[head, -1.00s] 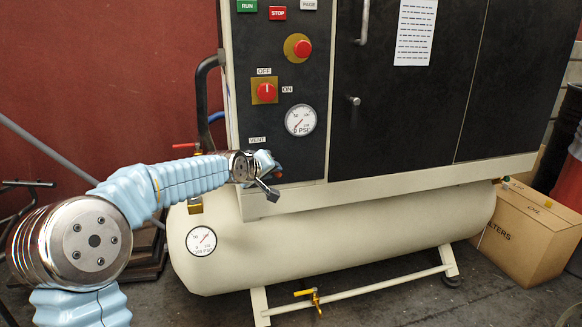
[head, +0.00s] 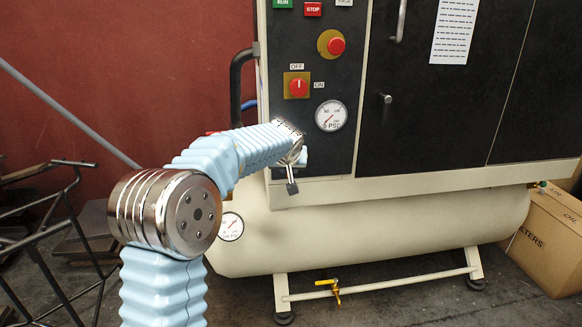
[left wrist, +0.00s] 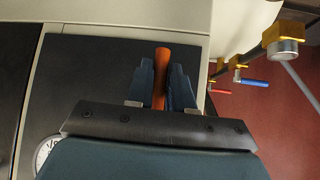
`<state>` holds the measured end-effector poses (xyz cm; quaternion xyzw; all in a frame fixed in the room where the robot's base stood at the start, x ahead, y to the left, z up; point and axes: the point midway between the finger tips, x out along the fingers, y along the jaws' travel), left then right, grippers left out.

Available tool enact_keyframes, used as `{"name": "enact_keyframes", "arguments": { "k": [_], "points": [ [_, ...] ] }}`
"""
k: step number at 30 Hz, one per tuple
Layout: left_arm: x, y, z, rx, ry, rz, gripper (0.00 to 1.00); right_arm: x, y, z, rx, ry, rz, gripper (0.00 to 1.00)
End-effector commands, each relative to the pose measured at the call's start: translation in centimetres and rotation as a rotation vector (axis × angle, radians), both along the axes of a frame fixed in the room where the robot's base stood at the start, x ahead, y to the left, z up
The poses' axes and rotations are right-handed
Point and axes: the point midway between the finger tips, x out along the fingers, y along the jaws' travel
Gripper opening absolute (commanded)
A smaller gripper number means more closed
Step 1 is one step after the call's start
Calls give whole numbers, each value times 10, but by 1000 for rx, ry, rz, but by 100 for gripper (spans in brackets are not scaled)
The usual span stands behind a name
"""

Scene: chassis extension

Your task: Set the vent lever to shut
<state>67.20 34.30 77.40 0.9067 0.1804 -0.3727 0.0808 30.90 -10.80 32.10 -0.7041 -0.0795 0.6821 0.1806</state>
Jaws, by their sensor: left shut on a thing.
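The vent lever's orange handle (left wrist: 160,75) shows in the left wrist view between the two fingers of my left gripper (left wrist: 160,85). The gripper is shut on it. In the head view my left gripper (head: 299,163) is at the lower left of the black control panel (head: 345,80). There the gripper and wrist hide the lever and the VENT label, so I cannot read its setting. My right gripper is in neither view.
Above the gripper are a pressure gauge (head: 331,115), a red selector knob (head: 298,88) and a red emergency button (head: 336,46). The cream tank (head: 380,235) lies below. A metal rack (head: 50,210) stands at left, a cardboard box (head: 550,240) at right.

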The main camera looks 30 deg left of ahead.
Motion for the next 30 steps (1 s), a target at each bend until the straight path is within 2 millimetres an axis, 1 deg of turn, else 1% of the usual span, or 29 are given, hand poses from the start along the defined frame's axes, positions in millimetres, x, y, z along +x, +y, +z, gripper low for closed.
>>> {"name": "enact_keyframes", "arguments": {
  "k": [17, 18, 20, 21, 30],
  "points": [
    [0, 2, 1, 25, 14, 0, 0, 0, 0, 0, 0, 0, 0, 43],
    [0, 2, 1, 24, 13, 1, 27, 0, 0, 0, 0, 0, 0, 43],
    [0, 2, 1, 24, 13, 0, 36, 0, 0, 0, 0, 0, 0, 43],
    [0, 2, 1, 24, 13, 0, 43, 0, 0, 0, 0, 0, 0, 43],
    [-1, 1, 1, 23, 14, 0, 43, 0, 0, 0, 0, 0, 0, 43]
  ]
}}
